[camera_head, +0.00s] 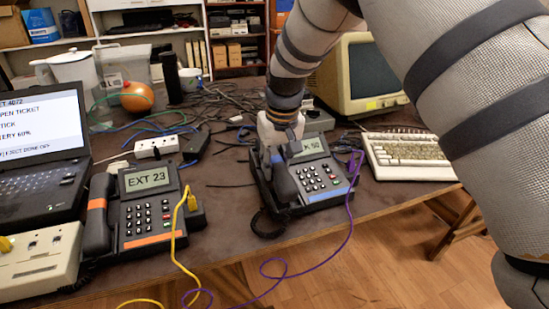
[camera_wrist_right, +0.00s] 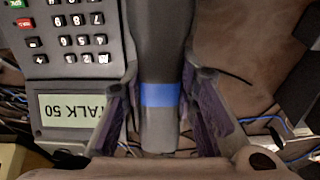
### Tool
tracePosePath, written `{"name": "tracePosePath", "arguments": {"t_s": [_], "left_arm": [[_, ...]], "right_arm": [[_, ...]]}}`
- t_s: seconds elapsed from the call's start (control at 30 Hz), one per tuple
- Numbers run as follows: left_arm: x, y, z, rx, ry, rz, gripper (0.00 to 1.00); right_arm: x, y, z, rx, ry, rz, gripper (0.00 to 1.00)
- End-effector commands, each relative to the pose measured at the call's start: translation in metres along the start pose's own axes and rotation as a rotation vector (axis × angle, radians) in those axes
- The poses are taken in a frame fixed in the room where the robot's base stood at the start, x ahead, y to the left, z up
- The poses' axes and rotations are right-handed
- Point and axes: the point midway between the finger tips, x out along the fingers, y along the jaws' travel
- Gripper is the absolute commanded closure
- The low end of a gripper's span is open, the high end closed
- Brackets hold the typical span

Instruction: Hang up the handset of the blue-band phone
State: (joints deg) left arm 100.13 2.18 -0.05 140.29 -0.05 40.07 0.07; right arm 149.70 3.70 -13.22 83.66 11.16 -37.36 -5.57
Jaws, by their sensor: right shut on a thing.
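The blue-band phone (camera_head: 316,173) stands on the table with a blue stripe on its front edge; its screen is partly covered in the head view and reads "TALK 50" in the wrist view (camera_wrist_right: 78,118). Its dark handset (camera_head: 284,184) lies lengthwise over the phone's left side. My right gripper (camera_head: 272,150) is shut on the handset from above, with one finger on each side of its blue band (camera_wrist_right: 160,95). The cradle under the handset is hidden, so I cannot tell whether the handset touches it. My left gripper is not in view.
An orange-band phone (camera_head: 148,209) showing "EXT 23" stands to the left, its handset (camera_head: 97,214) at its side. A laptop (camera_head: 42,150) is farther left. A keyboard (camera_head: 408,153) and a monitor (camera_head: 362,75) are on the right. Yellow and purple cables (camera_head: 350,215) hang over the front edge.

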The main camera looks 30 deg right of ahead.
Motion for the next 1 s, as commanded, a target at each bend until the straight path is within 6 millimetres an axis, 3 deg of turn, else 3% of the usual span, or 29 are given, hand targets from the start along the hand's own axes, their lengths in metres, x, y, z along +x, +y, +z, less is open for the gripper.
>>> {"name": "tracePosePath", "arguments": {"t_s": [1.0], "left_arm": [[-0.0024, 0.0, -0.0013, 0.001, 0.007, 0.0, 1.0]], "right_arm": [[0.0032, -0.0004, -0.0006, 0.0, 0.003, -0.001, 1.0]]}}
